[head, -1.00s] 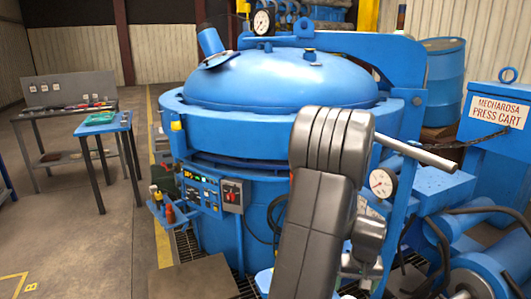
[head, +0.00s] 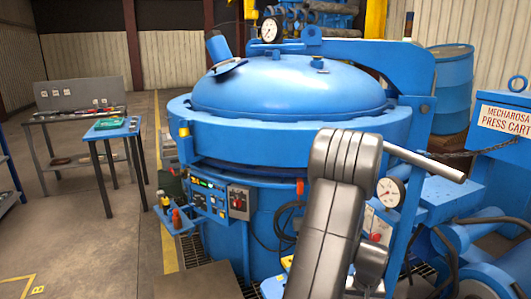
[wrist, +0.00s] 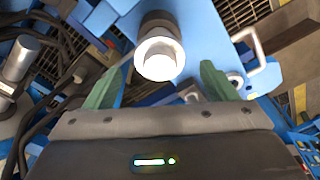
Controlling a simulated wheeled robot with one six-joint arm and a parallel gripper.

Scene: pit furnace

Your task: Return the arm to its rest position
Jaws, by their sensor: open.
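My arm, dark grey, rises in front of the furnace at the lower right of the head view, with its elbow bent. My gripper (wrist: 158,82) shows in the wrist view as two green fingers set wide apart. They are open and hold nothing that I can see. A bright, round-ended cylinder (wrist: 160,57) shows between and beyond the fingertips; I cannot tell whether it touches them. The gripper cannot be made out in the head view.
The blue pit furnace (head: 285,130) with its domed lid stands close in front. A control panel (head: 215,194) is on its side. The press cart (head: 503,150) is at right. A small blue table (head: 108,132) and a grey bench (head: 45,118) stand left.

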